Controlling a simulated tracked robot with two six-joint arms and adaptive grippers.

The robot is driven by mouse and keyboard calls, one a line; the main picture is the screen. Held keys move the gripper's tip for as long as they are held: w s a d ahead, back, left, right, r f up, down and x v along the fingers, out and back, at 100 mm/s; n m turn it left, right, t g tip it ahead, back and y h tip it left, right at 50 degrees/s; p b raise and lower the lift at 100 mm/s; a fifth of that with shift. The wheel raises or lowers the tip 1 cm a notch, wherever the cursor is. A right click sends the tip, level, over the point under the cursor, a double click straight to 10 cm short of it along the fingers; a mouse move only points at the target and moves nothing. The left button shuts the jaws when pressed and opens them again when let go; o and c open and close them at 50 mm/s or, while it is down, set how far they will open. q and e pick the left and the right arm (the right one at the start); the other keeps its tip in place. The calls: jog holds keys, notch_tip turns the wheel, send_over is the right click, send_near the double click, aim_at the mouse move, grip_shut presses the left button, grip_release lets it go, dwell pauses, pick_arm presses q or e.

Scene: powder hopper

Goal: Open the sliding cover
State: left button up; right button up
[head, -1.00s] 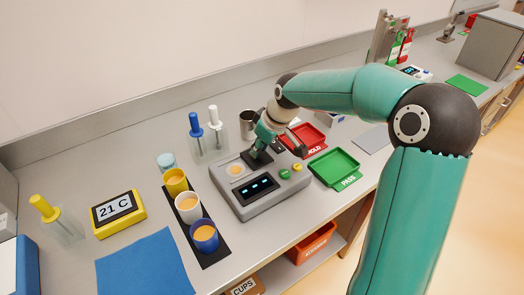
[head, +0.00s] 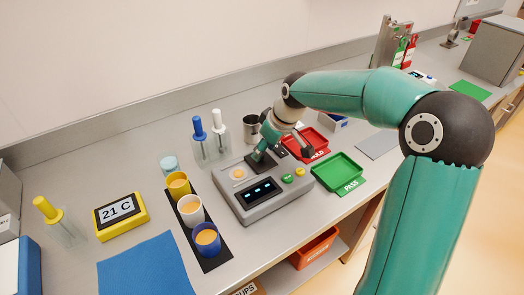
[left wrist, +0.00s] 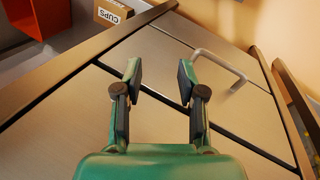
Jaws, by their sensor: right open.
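A grey device (head: 262,206) with a dark display and green and yellow buttons stands on the bench. A round well (head: 239,174) holding orange powder shows in its top at the left. My right gripper (head: 262,159) points down at the device's top, just right of the well; its jaws are open. The dark fingers hide what is under them, so I cannot make out the sliding cover or any contact with it. In the left wrist view my left gripper (left wrist: 161,88) is open and empty, before a metal cabinet front (left wrist: 165,60).
Yellow, white and blue cups (head: 190,210) stand on a black strip left of the device. A green PASS tray (head: 340,184) and a red HOLD tray (head: 322,134) lie right of it. A metal beaker (head: 251,128) and capped tubes (head: 207,140) stand behind.

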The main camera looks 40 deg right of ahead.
jog(key=v, duration=1)
jog(key=shift+r, duration=0.25)
jog(key=shift+s, duration=0.1)
